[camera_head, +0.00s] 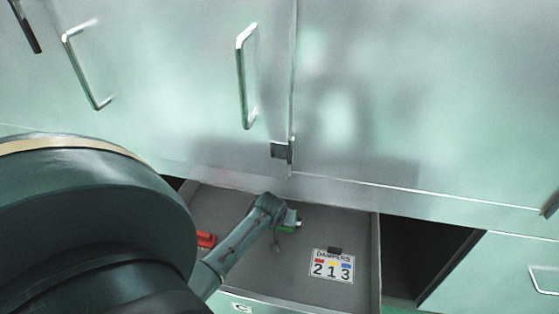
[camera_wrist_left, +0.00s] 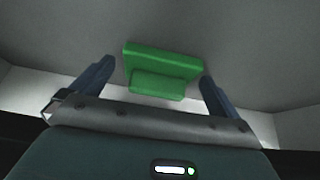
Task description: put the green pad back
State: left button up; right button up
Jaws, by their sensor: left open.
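The green pad (camera_head: 286,229) is in the open grey drawer, mostly hidden in the head view by my left gripper (camera_head: 291,222). In the left wrist view the green pad (camera_wrist_left: 163,62) shows as a wide block with a narrower step, against the grey drawer surface. My left gripper (camera_wrist_left: 158,72) is open, with one finger on each side of the pad and visible gaps between. I cannot tell how far the fingertips are above the drawer floor. My right gripper is not in view.
A red pad (camera_head: 206,239) lies at the drawer's left. A card (camera_head: 332,267) reading "DAMPERS 2 1 3" with coloured marks lies to the right, a small dark piece (camera_head: 335,250) at its top. Cabinet doors with a handle (camera_head: 243,80) stand behind. The drawer's right wall (camera_head: 375,250) bounds the space.

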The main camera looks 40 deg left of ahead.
pick_arm(q)
jog(key=shift+r, duration=0.1)
jog(key=shift+s+d+r, duration=0.1)
jog(key=shift+s+r, duration=0.1)
jog(key=shift+r, duration=0.15)
jog(key=p+v, duration=0.3)
jog(key=v, duration=0.8)
jog(key=s+d+r+m+t+h, duration=0.1)
jog(key=s+d+m+t+h, duration=0.2)
jog(key=d, duration=0.8)
jog(key=s+d+r+m+t+h, duration=0.2)
jog(key=s+d+m, duration=0.4)
jog(key=d, duration=0.6)
jog(key=shift+s+r+t+h, duration=0.2)
jog(key=shift+s+t+h, duration=0.3)
jog(key=shift+h, duration=0.6)
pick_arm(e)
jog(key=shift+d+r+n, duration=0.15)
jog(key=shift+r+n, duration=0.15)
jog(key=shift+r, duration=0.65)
